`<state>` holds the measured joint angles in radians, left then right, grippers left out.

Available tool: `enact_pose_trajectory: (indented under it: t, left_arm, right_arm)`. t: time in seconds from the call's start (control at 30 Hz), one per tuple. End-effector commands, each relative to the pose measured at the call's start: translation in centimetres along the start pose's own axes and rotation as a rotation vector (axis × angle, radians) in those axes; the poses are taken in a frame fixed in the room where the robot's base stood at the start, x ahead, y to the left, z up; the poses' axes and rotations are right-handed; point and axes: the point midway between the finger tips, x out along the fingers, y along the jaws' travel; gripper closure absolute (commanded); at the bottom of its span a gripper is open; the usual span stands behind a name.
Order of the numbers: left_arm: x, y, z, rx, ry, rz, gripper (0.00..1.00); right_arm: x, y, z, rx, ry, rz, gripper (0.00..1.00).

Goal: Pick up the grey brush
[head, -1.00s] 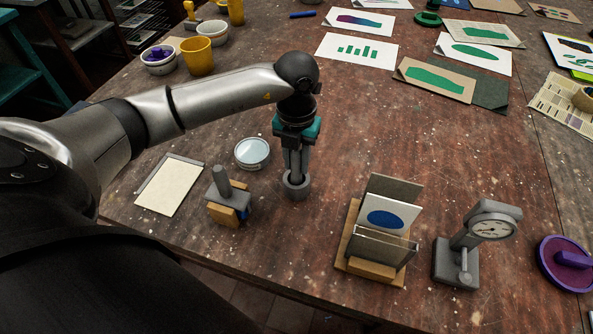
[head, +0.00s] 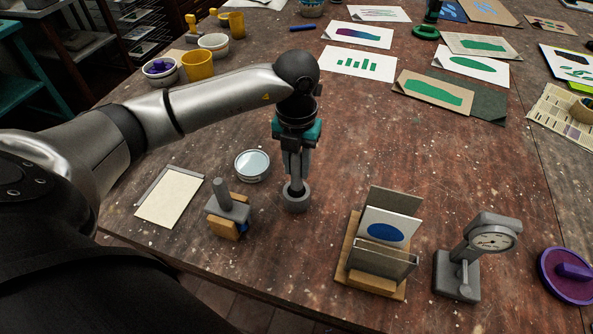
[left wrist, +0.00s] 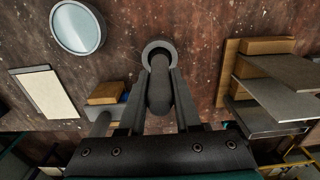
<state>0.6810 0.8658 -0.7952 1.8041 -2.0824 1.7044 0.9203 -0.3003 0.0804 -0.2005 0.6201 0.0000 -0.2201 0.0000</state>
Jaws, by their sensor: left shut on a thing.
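The grey brush (left wrist: 160,92) shows in the left wrist view as a smooth grey handle with a rounded end. My left gripper (head: 296,178) is upright over the table, and its fingers are shut on the handle. In the left wrist view the gripper (left wrist: 160,80) has one finger on each side of it. The brush's lower end points into a round grey cup (head: 296,201) with a dark hollow; whether it touches the bottom is hidden. My right gripper is in neither view.
A round pale dish (head: 252,164) and a grey-handled block (head: 228,211) are close on the left. A wooden rack with cards (head: 388,235) and a dial gauge (head: 490,240) stand to the right. Bare tabletop lies behind the gripper's right side.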

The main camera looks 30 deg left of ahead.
Motion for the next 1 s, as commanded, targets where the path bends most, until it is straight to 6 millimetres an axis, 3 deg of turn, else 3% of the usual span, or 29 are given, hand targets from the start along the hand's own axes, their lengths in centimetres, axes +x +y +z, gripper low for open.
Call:
enact_pose_trajectory:
  t: [0.6,0.8,1.0]
  left_arm:
    - [-15.3,0.0,0.1,0.002,-0.005,0.000,1.00]
    - [-17.1,0.1,0.0,-0.001,-0.002,0.001,1.00]
    - [-17.5,0.0,0.0,0.000,0.000,0.001,1.00]
  right_arm:
    - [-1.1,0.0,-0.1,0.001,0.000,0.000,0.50]
    - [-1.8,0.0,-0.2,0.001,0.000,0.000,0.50]
    - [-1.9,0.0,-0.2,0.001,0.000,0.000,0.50]
